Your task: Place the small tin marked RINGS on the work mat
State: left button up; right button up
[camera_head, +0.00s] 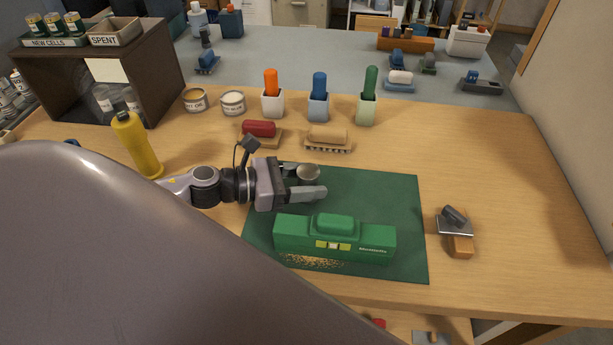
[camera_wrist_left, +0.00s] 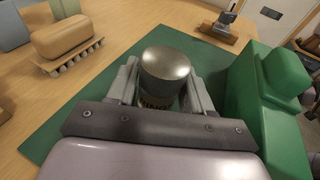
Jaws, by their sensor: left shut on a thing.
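The small tin (camera_head: 308,172) has a plain metal lid and is between the fingers of my left gripper (camera_head: 308,182). In the left wrist view the tin (camera_wrist_left: 166,62) stands upright between both fingers (camera_wrist_left: 163,88), with a dark label that is partly hidden. The left gripper is shut on it. The dark green work mat (camera_head: 400,195) lies on the wooden bench. The tin is over the mat's far left part; whether its base touches the mat I cannot tell. My right gripper is not in view.
A green device (camera_head: 335,240) lies on the mat's near half, close to the gripper. A brush (camera_head: 328,138) and a red-topped block (camera_head: 259,130) lie behind the mat. A yellow bottle (camera_head: 136,145) stands left. A small wooden tool (camera_head: 457,232) lies right.

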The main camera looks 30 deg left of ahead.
pick_arm(q)
jog(key=shift+f+b, duration=0.25)
jog(key=shift+b, duration=0.05)
jog(key=o, duration=1.1)
jog(key=shift+r, duration=0.1)
jog(key=shift+r, duration=0.1)
